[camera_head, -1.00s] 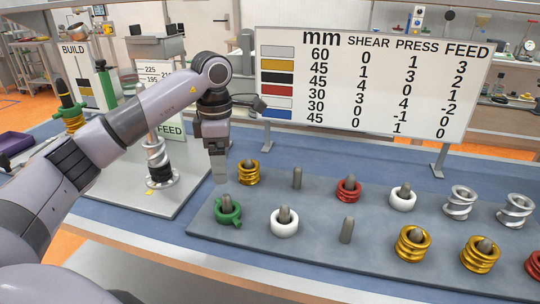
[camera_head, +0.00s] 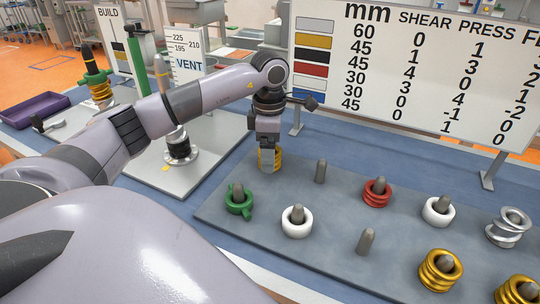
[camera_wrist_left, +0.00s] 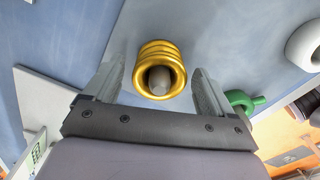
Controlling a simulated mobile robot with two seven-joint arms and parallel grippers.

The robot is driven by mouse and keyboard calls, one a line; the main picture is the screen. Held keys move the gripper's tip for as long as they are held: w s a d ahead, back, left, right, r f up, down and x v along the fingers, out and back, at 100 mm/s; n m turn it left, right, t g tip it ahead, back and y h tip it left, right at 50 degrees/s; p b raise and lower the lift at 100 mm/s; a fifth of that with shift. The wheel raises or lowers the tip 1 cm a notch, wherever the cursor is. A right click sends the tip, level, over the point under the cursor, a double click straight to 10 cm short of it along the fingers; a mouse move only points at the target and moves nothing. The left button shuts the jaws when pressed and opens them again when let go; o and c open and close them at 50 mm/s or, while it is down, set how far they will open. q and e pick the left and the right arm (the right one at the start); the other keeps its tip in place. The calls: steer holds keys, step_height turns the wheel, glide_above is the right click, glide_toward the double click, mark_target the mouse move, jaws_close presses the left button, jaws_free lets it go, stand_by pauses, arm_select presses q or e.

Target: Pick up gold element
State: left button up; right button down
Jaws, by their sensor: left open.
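A gold ring-shaped element (camera_head: 278,160) sits around a grey peg at the back left of the grey board (camera_head: 330,230). My left gripper (camera_head: 269,156) is right over it, pointing down, with a finger in front hiding part of it. In the left wrist view the gold element (camera_wrist_left: 160,52) lies between the two open fingers (camera_wrist_left: 157,72), one on each side, with a gap to both. The peg's rounded tip shows in its hole. My right gripper is not in view. Two more gold elements (camera_head: 440,270) (camera_head: 518,291) sit at the board's front right.
Near the gripper are a green element (camera_head: 239,206), a white ring (camera_head: 297,228) and a bare peg (camera_head: 320,172). A red element (camera_head: 376,194) and another white ring (camera_head: 438,212) stand farther right. A number board (camera_head: 420,75) stands behind. A post (camera_head: 178,145) stands on the left plate.

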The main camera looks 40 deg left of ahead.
arm_select(q)
steer(key=shift+f, duration=0.45)
steer(key=c, duration=1.2)
steer(key=shift+r, duration=0.1)
steer(key=shift+c, duration=0.2)
steer(key=shift+w+r, duration=0.1)
